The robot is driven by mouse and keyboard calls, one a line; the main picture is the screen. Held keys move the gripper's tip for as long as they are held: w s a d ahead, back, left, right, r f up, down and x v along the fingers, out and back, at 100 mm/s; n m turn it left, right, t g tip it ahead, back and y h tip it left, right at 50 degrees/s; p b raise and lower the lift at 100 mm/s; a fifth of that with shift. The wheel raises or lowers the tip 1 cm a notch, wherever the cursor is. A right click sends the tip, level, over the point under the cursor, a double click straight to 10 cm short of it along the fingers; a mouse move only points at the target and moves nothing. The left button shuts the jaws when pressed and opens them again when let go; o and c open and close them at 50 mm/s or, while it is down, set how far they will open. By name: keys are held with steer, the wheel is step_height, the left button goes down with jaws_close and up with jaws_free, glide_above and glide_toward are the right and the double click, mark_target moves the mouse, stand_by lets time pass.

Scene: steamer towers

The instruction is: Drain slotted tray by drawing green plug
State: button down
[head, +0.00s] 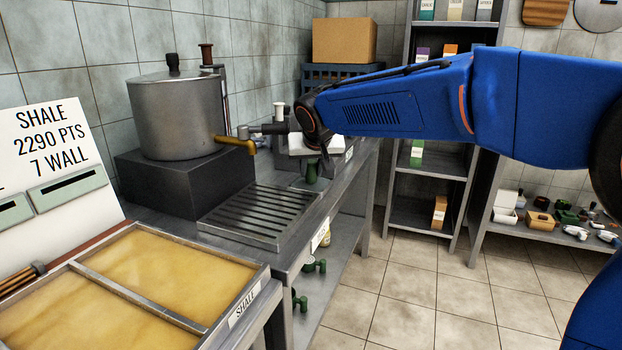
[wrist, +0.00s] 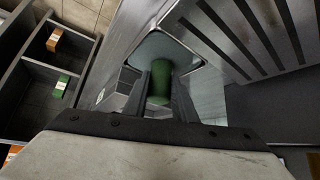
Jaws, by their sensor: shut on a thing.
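The slotted tray (head: 258,213) lies flat on the steel counter; its slots also show at the upper right of the wrist view (wrist: 262,32). The green plug (head: 312,174) shows just below my gripper (head: 313,160), beyond the tray's far right corner. In the wrist view the plug (wrist: 160,84) is a green cylinder between the two dark fingers of my gripper (wrist: 160,88), which is shut on it. A pale rounded surface lies around the plug's far end there. I cannot tell whether the plug is seated or free.
A steel pot (head: 175,118) with a brass spout (head: 237,142) stands on a dark block (head: 180,185) behind the tray. A yellow-filled divided pan (head: 150,275) is at front left. Green valve-like pieces (head: 315,265) sit below the counter. Shelves (head: 425,185) stand beyond; the floor at right is clear.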

steer(key=c, duration=1.4)
jaws_free()
steer(key=shift+r, duration=0.4)
steer(key=shift+s+r, duration=0.1)
steer(key=shift+r, duration=0.1)
steer(key=v, duration=1.5)
steer(key=s+d+f+g, duration=0.1)
steer(key=s+d+f, duration=0.25)
steer(key=d, duration=0.35)
steer(key=s+d+f+h, duration=0.1)
steer(key=s+d+f, duration=0.2)
steer(key=s+d, duration=0.3)
steer(key=s+d+f+g, duration=0.1)
steer(key=s+d+f, duration=0.25)
steer(key=d, duration=0.45)
steer(key=s+d+f, duration=0.3)
steer(key=s+f, duration=0.3)
steer(key=s+d+f+m, duration=0.1)
steer(key=s+d+f, duration=0.2)
steer(key=s+f, duration=0.3)
steer(key=s+d+f+m+g, duration=0.1)
steer(key=s+d+f, duration=0.3)
steer(key=s+f, duration=0.2)
steer(key=shift+f, duration=0.15)
